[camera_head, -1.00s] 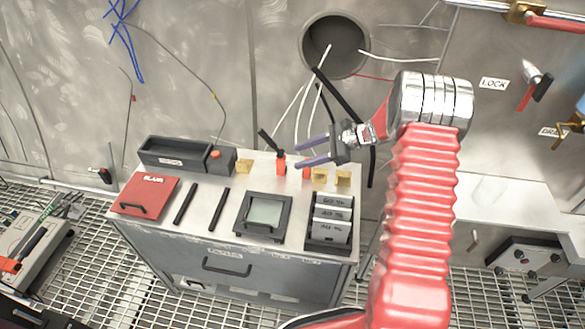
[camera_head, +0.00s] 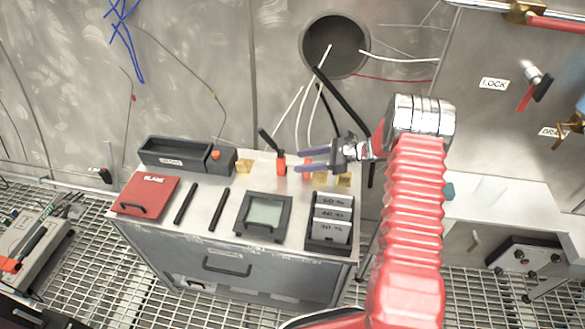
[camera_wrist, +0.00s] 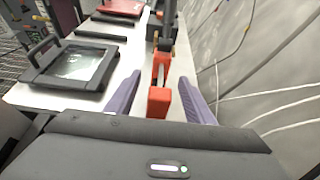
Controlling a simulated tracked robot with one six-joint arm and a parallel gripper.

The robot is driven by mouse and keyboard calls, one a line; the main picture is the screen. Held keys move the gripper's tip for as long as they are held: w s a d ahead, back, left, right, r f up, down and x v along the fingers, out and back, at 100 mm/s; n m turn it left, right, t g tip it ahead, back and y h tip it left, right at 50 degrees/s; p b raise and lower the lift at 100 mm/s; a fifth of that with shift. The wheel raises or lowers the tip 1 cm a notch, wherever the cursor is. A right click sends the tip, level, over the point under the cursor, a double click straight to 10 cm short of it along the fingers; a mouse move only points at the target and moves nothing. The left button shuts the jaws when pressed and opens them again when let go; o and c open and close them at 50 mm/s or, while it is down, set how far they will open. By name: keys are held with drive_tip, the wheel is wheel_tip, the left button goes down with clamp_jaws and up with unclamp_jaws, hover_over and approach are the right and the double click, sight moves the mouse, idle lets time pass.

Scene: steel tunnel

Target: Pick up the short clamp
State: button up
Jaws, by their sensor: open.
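A small red-orange piece, which looks like the short clamp (camera_wrist: 159,103), stands on the cabinet top between my purple fingers in the wrist view. In the head view it shows as a bit of red (camera_head: 306,174) just below my fingers, partly hidden. My gripper (camera_head: 303,160) is open and reaches in from the right, its fingers pointing left. It also shows in the wrist view (camera_wrist: 159,78), with a finger on each side of the red piece. I cannot tell whether they touch it. A taller red clamp with a black lever (camera_head: 281,164) stands just beyond the fingertips.
Yellow blocks (camera_head: 343,180) sit beside and under my gripper. The cabinet top (camera_head: 215,235) also holds a framed screen (camera_head: 264,213), a card rack (camera_head: 331,220), a red case (camera_head: 146,196), two black bars and a dark tray (camera_head: 175,152). White cables hang from the wall hole (camera_head: 335,45).

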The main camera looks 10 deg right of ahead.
sight(290, 162)
drive_tip(key=shift+a, duration=0.25)
drive_tip(key=shift+w+a+f, duration=0.1)
drive_tip(key=shift+x, duration=2.5)
drive_tip(key=shift+w, duration=0.1)
drive_tip(key=shift+c, duration=0.5)
clamp_jaws()
drive_tip(key=shift+r, duration=0.2)
